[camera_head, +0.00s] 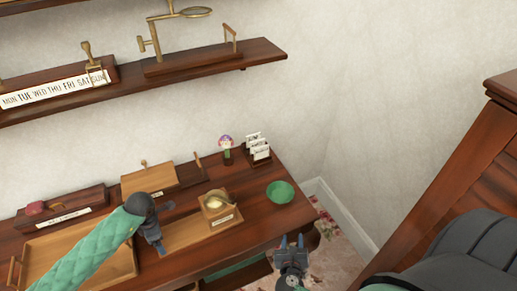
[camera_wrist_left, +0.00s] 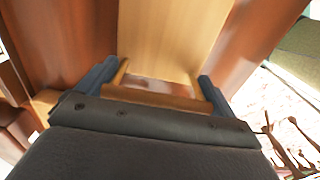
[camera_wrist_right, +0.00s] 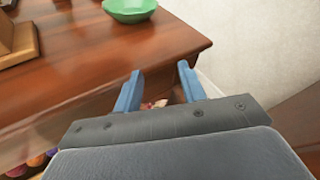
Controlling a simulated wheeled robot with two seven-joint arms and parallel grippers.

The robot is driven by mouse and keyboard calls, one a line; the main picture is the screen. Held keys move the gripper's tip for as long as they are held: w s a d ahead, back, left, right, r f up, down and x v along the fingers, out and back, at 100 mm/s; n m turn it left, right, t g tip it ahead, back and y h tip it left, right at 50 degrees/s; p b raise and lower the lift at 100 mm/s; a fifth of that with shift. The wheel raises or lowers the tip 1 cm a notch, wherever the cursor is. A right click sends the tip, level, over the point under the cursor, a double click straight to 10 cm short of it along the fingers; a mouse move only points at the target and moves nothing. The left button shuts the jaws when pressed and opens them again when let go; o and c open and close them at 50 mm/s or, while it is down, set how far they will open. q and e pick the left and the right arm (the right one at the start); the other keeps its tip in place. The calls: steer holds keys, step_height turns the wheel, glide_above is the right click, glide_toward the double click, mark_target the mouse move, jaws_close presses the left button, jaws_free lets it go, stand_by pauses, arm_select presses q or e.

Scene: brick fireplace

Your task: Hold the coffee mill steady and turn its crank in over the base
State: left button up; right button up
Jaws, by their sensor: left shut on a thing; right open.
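The coffee mill, a small wooden box (camera_head: 217,218) with a brass-coloured top and pale label, stands at the right end of a light wooden board (camera_head: 188,234) on the desk. Its crank is too small to make out. My left gripper (camera_head: 158,244) is at the board's left end. In the left wrist view it is shut on a brown handle bar (camera_wrist_left: 160,97) across a light wooden board (camera_wrist_left: 165,40). My right gripper (camera_head: 291,243) is open and empty by the desk's front right edge, apart from the mill; it also shows in the right wrist view (camera_wrist_right: 159,80).
A green bowl (camera_head: 280,192) stands right of the mill. Behind are a purple-topped figure (camera_head: 226,150), a small card rack (camera_head: 257,148) and a box with a knob (camera_head: 149,180). A handled tray (camera_head: 85,255) lies left. A dark wooden cabinet (camera_head: 455,190) rises at right.

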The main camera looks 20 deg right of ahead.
steer(key=shift+s+d+f+g, duration=0.2)
steer(key=shift+d+f+g, duration=0.05)
steer(key=shift+f, duration=0.15)
steer(key=shift+s+d+f+g, duration=0.15)
steer(key=shift+d+f+g, duration=0.1)
steer(key=shift+f, duration=0.15)
steer(key=shift+c, duration=0.4)
